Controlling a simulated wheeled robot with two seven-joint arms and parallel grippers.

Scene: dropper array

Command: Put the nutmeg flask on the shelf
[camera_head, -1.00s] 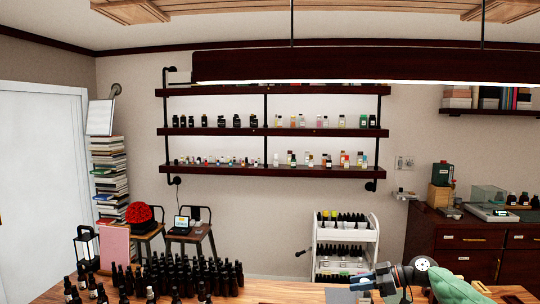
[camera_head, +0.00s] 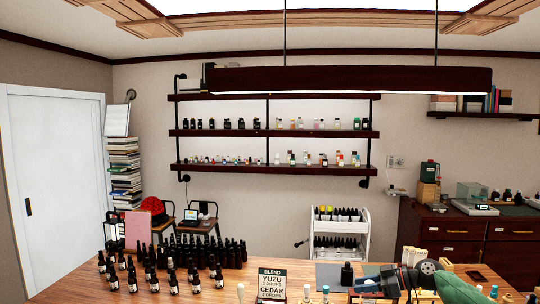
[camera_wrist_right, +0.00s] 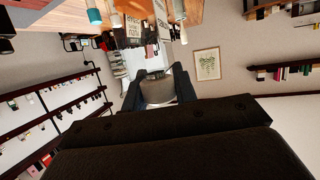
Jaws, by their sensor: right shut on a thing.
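My right gripper (camera_head: 364,284) is low in the head view, over the wooden bench. In the right wrist view its two dark fingers (camera_wrist_right: 159,92) are shut on a rounded grey-brown thing (camera_wrist_right: 158,90), which looks like a flask; I read no label on it, so I cannot confirm that it is nutmeg. A dark bottle (camera_head: 347,274) shows beside the fingertips in the head view; I cannot tell whether it is the held one. The wall shelf (camera_head: 275,134) has three dark boards. Bottles stand on its middle and lower boards. My left gripper is not in view.
Many dark bottles (camera_head: 205,252) crowd the left of the bench (camera_head: 110,290). A blend card (camera_head: 272,284) and several small bottles stand at the front. A white cart (camera_head: 340,240) is behind the bench. A dark lamp bar (camera_head: 350,80) hangs before the shelf top.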

